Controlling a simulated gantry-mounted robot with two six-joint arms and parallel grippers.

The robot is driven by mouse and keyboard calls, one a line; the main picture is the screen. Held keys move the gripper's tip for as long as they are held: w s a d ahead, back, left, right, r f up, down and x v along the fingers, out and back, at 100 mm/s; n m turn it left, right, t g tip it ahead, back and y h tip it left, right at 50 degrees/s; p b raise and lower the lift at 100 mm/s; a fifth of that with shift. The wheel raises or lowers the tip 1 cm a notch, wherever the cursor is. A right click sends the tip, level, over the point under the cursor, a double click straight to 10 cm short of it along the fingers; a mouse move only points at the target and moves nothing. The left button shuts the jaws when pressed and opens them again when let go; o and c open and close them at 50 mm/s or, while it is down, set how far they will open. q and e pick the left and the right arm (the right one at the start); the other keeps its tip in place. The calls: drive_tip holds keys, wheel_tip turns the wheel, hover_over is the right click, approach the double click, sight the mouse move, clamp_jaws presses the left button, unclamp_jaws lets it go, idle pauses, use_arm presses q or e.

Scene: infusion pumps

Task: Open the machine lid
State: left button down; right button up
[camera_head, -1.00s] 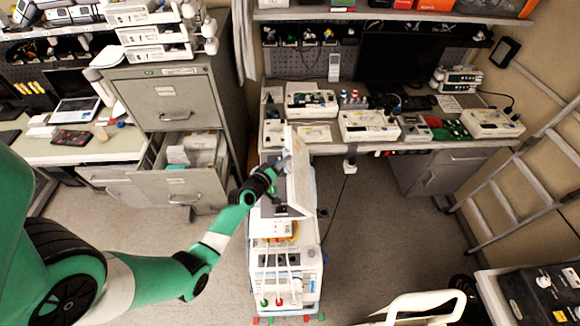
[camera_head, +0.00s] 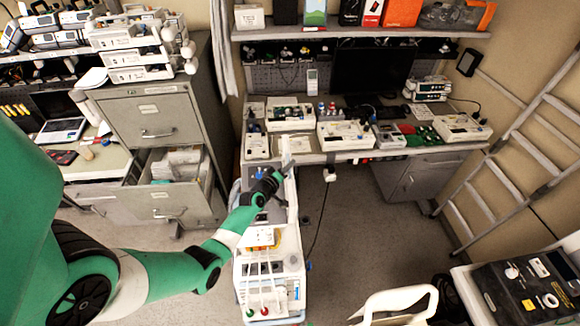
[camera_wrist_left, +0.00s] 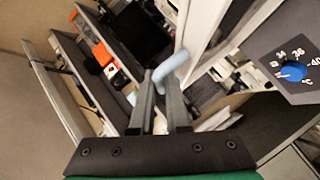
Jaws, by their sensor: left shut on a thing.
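My left gripper (camera_head: 279,174) is at the lid's far upper end. In the left wrist view, my left gripper (camera_wrist_left: 160,85) is closed around a pale blue-grey handle (camera_wrist_left: 172,65) beside a white panel edge. A blue temperature dial (camera_wrist_left: 292,73) shows at right. My right gripper is out of view.
A workbench (camera_head: 350,155) with several devices stands close behind the machine. A filing cabinet (camera_head: 150,115) with an open drawer (camera_head: 175,190) is at left. A ladder (camera_head: 530,150) leans at right. A black cable (camera_head: 322,215) hangs to the floor; grey floor (camera_head: 365,235) is free right of the machine.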

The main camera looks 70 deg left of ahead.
use_arm(q)
drive_tip(key=c, duration=1.2)
unclamp_jaws()
drive_tip(key=shift+s+d+r, duration=0.1)
drive_tip(key=shift+s, duration=0.1)
drive_tip(key=p+v, duration=0.2)
drive_tip(key=v, duration=0.9)
drive_tip(key=shift+d, duration=0.1)
